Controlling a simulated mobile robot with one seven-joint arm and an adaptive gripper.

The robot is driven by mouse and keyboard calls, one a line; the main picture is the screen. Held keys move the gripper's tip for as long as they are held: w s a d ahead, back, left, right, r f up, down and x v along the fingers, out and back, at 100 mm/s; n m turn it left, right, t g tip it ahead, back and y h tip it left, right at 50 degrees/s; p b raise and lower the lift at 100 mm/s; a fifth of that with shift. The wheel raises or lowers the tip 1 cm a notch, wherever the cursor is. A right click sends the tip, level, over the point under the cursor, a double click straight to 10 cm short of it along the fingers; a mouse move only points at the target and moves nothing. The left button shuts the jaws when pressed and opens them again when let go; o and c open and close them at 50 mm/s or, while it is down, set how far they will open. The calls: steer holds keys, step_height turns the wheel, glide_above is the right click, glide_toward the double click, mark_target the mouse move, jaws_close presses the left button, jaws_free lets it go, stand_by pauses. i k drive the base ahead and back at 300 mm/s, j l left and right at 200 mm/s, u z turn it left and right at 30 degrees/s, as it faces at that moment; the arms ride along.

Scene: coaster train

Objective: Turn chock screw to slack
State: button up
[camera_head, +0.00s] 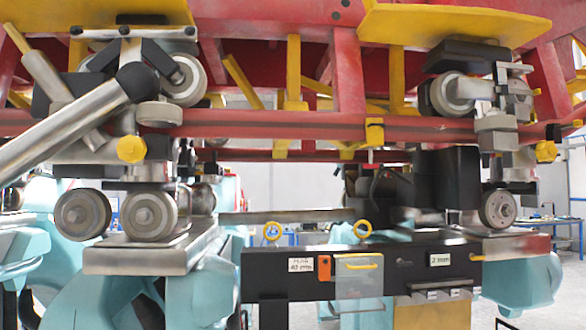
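No part in view is plainly marked as the chock screw. Two yellow knob-like heads stand out: a left yellow head (131,149) beside the left wheel assembly, and a right yellow head (546,151) beside the right one. I cannot tell whether either is the chock screw, or whether it is tight or slack. The left wheel assembly (148,214) rests over a metal plate (140,256). The right wheel (497,209) is above another plate. I cannot make out my gripper in this view.
A thick grey bar (62,132) with a black ball end crosses the left foreground. A red rail (290,124) spans the view under the yellow and red frame. Below is a black bench (400,262) with labels and two yellow rings. Dark parts (445,178) crowd the middle right.

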mark_target(371, 166)
steer(key=l+u, duration=0.1)
steer(key=u, duration=0.25)
steer(key=i+l+u, duration=0.1)
steer(key=u, duration=0.25)
steer(key=l+u, duration=0.15)
steer(key=u, duration=0.2)
steer(key=l+u, duration=0.75)
steer(key=l, duration=0.25)
steer(key=k+l+u, duration=0.15)
steer(key=l, duration=0.25)
steer(key=k+l+u, duration=0.2)
steer(key=l, duration=0.2)
steer(key=l+u, duration=0.15)
steer(key=l, duration=0.2)
steer(key=k+l, duration=0.15)
steer(key=l, duration=0.2)
steer(key=k+l, duration=0.15)
steer(key=l, duration=0.25)
steer(key=k+l, duration=0.15)
steer(key=l, duration=0.2)
steer(key=k+l+u, duration=0.1)
steer(key=l, duration=0.25)
